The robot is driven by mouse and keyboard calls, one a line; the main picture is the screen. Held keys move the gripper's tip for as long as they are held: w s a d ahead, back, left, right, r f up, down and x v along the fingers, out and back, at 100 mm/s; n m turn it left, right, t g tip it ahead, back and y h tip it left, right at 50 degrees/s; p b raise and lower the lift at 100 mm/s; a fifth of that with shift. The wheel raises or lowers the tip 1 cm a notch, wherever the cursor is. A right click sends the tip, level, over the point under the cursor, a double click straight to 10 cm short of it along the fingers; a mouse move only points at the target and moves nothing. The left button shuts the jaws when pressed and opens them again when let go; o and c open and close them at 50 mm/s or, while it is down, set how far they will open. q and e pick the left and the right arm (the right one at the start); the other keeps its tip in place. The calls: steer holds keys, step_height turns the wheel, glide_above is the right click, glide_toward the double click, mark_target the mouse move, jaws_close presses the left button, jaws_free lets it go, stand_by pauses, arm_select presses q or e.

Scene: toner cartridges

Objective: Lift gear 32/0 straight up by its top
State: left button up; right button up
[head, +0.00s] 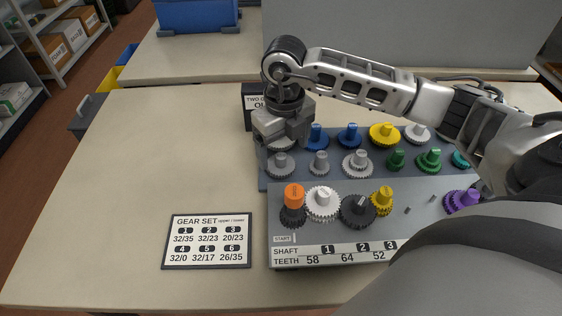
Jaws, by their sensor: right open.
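My right gripper (284,137) is open and points down at the back left corner of the blue-grey gear tray (263,178). A grey gear (280,146) shows partly below and behind its fingers; its top is hidden by them. I cannot tell whether the fingers touch it. Other grey gears stand in the row in front: one at the left (280,165), a small one (319,163) and a wide one (356,163). The marks on the gears are too small to read, so I cannot tell which is 32/0. My left gripper is not in view.
A grey shaft board (340,257) in front carries orange, white, black, yellow and purple gears. Blue, yellow, green and teal gears stand on the tray. A gear set card (207,241) lies at left, listing 32/0 under 4. A dark sign (253,103) stands behind the gripper.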

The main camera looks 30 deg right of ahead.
mark_target(281, 155)
steer(key=f, duration=0.4)
steer(key=shift+w+a, duration=0.2)
steer(key=shift+w, duration=0.05)
steer(key=c, duration=1.1)
steer(key=shift+o, duration=0.2)
steer(key=shift+r, duration=0.15)
